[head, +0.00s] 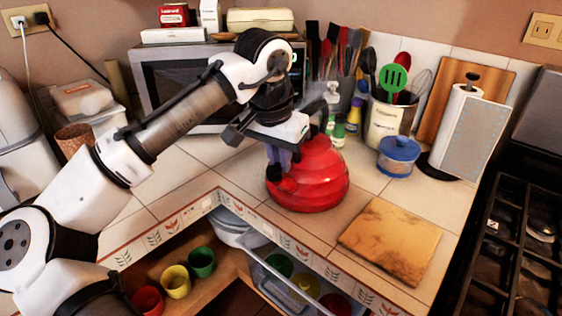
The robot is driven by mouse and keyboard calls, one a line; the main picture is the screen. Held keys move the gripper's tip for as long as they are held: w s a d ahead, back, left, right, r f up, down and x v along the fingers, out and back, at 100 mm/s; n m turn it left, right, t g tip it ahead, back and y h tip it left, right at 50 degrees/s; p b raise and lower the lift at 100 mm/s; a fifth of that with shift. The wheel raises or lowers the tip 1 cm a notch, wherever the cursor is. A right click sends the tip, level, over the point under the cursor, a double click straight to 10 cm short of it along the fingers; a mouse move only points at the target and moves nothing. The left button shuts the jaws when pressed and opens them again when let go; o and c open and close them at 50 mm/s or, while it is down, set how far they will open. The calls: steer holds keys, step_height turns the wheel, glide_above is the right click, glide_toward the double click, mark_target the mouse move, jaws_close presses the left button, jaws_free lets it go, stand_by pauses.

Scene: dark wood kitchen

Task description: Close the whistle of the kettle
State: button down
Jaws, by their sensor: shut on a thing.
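A red kettle (322,182) stands on the tiled counter in the corner, below my gripper. My gripper (277,170) points down at the kettle's left side, over its dark spout end (285,186). The jaws are close together there and shut on the kettle's whistle or spout. The whistle itself is mostly hidden by the fingers, so I cannot tell whether it is open or closed. The kettle's top and handle are partly hidden behind my gripper.
A microwave (175,84) stands behind my arm. Utensil holders (384,125), small bottles, a blue-lidded jar (398,160) and a paper towel roll (464,125) stand right of the kettle. A wooden board (391,240) lies front right. Cups (176,281) sit in the open shelf below.

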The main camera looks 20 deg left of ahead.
steer(key=t+b, duration=0.1)
steer(key=b, duration=0.1)
steer(key=s+t+b, duration=0.1)
steer(key=t, duration=0.1)
steer(key=f+t+h+b, duration=0.1)
steer(key=t+b, duration=0.1)
steer(key=shift+s+a+b, duration=0.1)
steer(key=shift+s+b, duration=0.05)
steer(key=shift+b, duration=0.15)
steer(key=t+b, duration=0.3)
steer(key=shift+s+t+h, duration=0.3)
steer(key=shift+s, duration=0.05)
steer(key=shift+t+b, duration=0.4)
steer(key=shift+b, duration=0.15)
steer(key=shift+s+r, duration=0.1)
steer(key=c, duration=1.4)
jaws_free()
steer(key=shift+c, duration=0.2)
steer(key=shift+a+r, duration=0.1)
steer(key=v, duration=1.3)
steer(key=shift+s, duration=0.35)
